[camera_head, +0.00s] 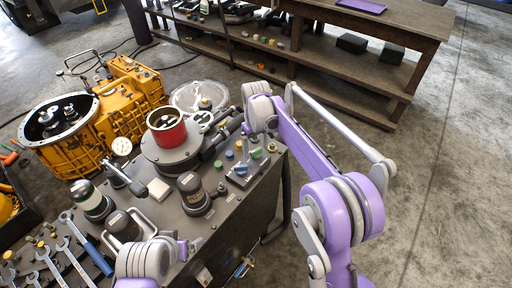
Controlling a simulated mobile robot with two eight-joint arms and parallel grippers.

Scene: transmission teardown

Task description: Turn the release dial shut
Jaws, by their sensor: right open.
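A small grey control plate (251,172) with coloured knobs sits at the right edge of the bench top. It carries a blue knob (240,168), a green knob (256,153) and others. I cannot tell which one is the release dial, or how it is turned. My right gripper (229,124) is open. It is dark and partly hidden by its own wrist, just above and behind the plate, near the red-topped round fixture. It appears apart from the knobs. My left arm shows at the bottom, but its gripper cannot be made out.
A red cylinder (166,127) stands on a round grey fixture (172,158). A yellow transmission housing (78,150) stands at the left. Dark cylindrical tools (192,190) stand on the bench, and wrenches (50,262) lie at the lower left. A wooden shelf bench (310,57) is behind; the right floor is clear.

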